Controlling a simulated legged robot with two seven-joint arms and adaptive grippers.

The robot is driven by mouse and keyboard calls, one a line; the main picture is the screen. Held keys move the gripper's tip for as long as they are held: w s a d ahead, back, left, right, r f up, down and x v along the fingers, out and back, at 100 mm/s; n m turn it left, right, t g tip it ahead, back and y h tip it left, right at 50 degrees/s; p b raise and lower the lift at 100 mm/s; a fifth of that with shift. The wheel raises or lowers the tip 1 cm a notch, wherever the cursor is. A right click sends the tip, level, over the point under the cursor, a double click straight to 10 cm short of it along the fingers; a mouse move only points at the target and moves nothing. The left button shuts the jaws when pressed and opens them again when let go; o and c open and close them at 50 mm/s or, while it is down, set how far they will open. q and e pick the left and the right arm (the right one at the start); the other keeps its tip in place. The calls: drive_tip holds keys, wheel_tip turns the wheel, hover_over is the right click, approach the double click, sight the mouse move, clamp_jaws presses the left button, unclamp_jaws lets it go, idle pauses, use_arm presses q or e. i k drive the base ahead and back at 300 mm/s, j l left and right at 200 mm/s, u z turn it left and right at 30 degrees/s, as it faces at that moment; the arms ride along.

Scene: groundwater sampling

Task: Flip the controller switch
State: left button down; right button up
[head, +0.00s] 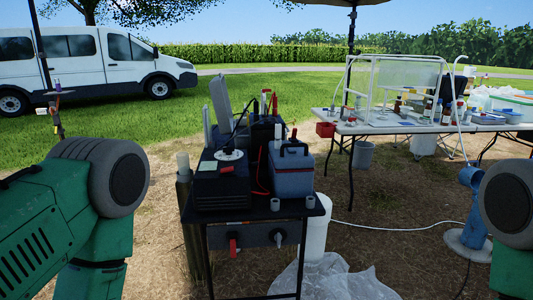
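A black box (221,188) with red labels and a round pale fitting on top sits on the left of a small black table (262,213). It may be the controller. I cannot make out a switch on it. A grey-blue box (292,180) with a dark lid and handle stands to its right. More dark equipment (262,132) with red and white tops stands behind them. My green arm links show at the left and right edges. Neither gripper is in view.
A panel (255,236) with a red and a grey handle hangs under the small table's front edge. A white cylinder (315,232) and clear plastic sheeting (335,277) are beside it. A white table (400,127) with bottles stands at the back right. Bare ground lies right of the small table.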

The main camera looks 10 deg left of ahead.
sight(230, 169)
drive_tip(key=i+l, duration=0.75)
drive_tip(key=l, duration=0.15)
